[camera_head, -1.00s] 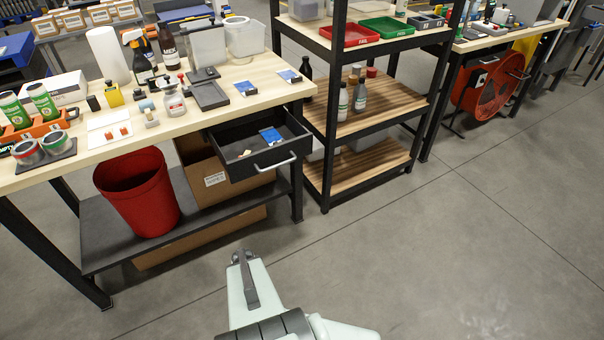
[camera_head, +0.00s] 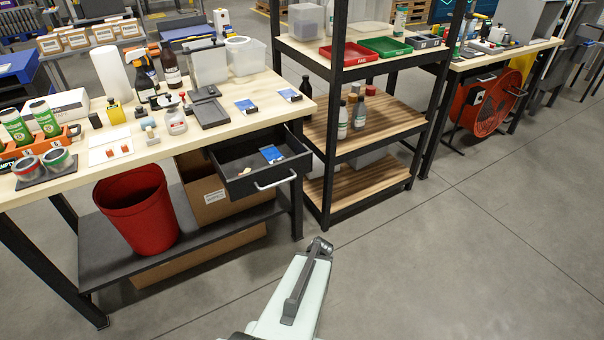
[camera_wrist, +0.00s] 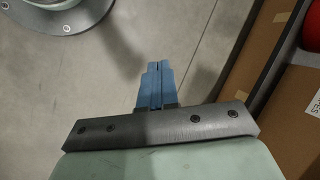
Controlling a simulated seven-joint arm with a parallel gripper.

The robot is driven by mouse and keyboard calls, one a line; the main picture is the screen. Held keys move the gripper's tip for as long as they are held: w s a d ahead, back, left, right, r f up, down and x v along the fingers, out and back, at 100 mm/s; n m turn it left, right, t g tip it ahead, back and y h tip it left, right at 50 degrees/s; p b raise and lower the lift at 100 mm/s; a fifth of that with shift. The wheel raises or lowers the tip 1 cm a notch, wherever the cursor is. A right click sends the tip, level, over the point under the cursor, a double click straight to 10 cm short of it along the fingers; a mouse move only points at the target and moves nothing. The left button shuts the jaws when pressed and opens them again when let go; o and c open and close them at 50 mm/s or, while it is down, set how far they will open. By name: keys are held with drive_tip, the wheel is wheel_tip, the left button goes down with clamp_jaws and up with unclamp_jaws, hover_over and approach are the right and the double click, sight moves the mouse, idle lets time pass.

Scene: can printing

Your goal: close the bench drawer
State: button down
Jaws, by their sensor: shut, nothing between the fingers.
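The dark bench drawer (camera_head: 236,188) is pulled out under the right end of the wooden workbench top (camera_head: 222,128). Its silver handle (camera_head: 275,181) is on the front panel. A blue-and-white card (camera_head: 272,154) and a small pale item (camera_head: 244,171) lie inside. My gripper (camera_wrist: 157,66) shows in the wrist view with its blue fingers together and nothing between them. It points over bare floor, apart from the cardboard beside it. In the head view only part of my arm shows, below and in front of the drawer; the fingers are not visible there.
A red bin (camera_head: 138,215) and a cardboard box (camera_head: 203,191) stand on the bench's lower shelf (camera_head: 100,262). The box also shows in the wrist view (camera_wrist: 287,100). A black-framed shelf rack (camera_head: 326,190) stands right of the drawer. The floor in front is clear.

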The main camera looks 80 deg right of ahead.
drive_tip(key=s+d+r+m+t+h, duration=0.3)
drive_tip(key=s+d+r+m, duration=0.15)
drive_tip(key=d+r, duration=0.2)
drive_tip(key=m+t+h, duration=0.6)
drive_tip(key=m+h, duration=0.6)
drive_tip(key=m, duration=0.8)
approach(298, 167)
drive_tip(key=shift+m, duration=0.25)
drive_tip(key=x, duration=0.7)
drive_tip(key=shift+a, duration=0.1)
drive_tip(key=shift+w, duration=0.1)
